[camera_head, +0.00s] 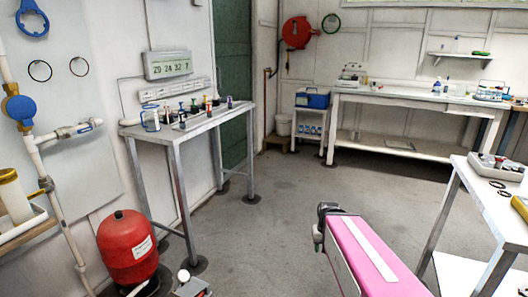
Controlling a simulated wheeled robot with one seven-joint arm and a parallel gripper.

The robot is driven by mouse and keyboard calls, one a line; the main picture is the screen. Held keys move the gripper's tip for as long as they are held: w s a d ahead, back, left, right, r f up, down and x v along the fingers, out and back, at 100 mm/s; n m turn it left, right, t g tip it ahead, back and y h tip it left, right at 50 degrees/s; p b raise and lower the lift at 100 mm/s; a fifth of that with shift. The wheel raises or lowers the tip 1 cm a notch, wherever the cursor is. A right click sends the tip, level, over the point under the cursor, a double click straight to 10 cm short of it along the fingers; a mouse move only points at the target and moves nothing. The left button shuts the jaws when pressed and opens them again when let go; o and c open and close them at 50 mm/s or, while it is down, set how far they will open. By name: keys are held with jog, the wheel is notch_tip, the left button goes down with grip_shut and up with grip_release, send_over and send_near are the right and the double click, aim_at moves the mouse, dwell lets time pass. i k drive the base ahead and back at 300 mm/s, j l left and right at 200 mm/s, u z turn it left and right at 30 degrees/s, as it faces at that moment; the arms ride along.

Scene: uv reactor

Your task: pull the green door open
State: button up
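A dark green door (232,75) stands in the back left of the view, between the white left wall and the back wall corner. It appears upright and flat in its opening. I make out no gap at its edge and cannot pick out a handle. Its lower left part is hidden behind a narrow table. A pink link with a white stripe reaches in from the bottom right and looks like part of my arm. It ends in a dark joint well short of the door. I cannot see my gripper's fingers.
The narrow table (190,131) carries several small bottles and stands against the left wall before the door. A red tank (127,248) is at lower left. A white bench (410,98) lines the back wall. Another table (505,205) is at right. The middle floor (270,200) is clear.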

aim_at(232, 19)
jog(key=i, duration=1.9)
jog(key=i+u, duration=0.15)
jog(key=i, duration=0.35)
jog(key=i+l+u, duration=0.15)
jog(key=i, duration=0.35)
jog(key=i+l+u, duration=0.1)
jog(key=i, duration=0.45)
jog(key=l, duration=0.05)
